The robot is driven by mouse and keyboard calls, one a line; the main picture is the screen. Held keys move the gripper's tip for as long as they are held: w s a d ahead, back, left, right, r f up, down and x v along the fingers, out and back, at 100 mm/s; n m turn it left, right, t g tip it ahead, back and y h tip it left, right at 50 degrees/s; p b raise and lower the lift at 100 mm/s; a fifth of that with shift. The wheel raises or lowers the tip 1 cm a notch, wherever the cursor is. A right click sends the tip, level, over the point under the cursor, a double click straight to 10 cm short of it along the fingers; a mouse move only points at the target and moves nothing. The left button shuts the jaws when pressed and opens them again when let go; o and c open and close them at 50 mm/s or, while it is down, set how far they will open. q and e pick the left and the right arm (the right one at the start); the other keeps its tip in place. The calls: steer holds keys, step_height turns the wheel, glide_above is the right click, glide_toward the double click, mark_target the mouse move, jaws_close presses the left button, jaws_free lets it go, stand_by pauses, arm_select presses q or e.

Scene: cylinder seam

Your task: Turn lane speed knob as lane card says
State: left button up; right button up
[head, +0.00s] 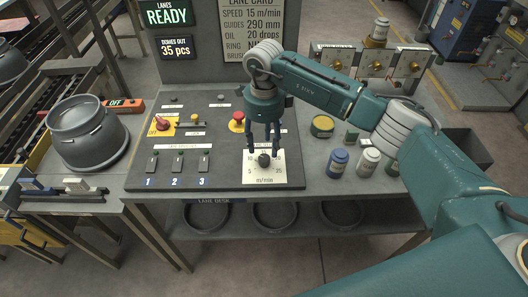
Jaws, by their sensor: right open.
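The lane speed knob (264,160) is a small black knob on a white dial plate (280,177) marked m/min, at the right of the dark desk panel. Its pointer is too small to read. My right gripper (264,149) points down over the knob with its fingers open, one on each side and close above it. I cannot tell whether the fingers touch it. The lane card (251,30) stands behind the panel and reads speed 15 m/min, guides 290 mm, oil 20 drops; its lower part is hidden by my arm. My left gripper is out of view.
Blue (338,163) and white (368,161) bottles and a yellow-green tin (322,126) stand right of the dial. A metal drum (86,131) stands left.

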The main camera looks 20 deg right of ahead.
mark_target(264, 157)
step_height(264, 157, down, 4)
steer(key=shift+s+f+p, duration=0.1)
steer(key=shift+f+p, duration=0.05)
steer(key=shift+p, duration=0.55)
steer(key=shift+f, duration=0.85)
steer(key=c, duration=1.1)
steer(key=shift+c, duration=0.2)
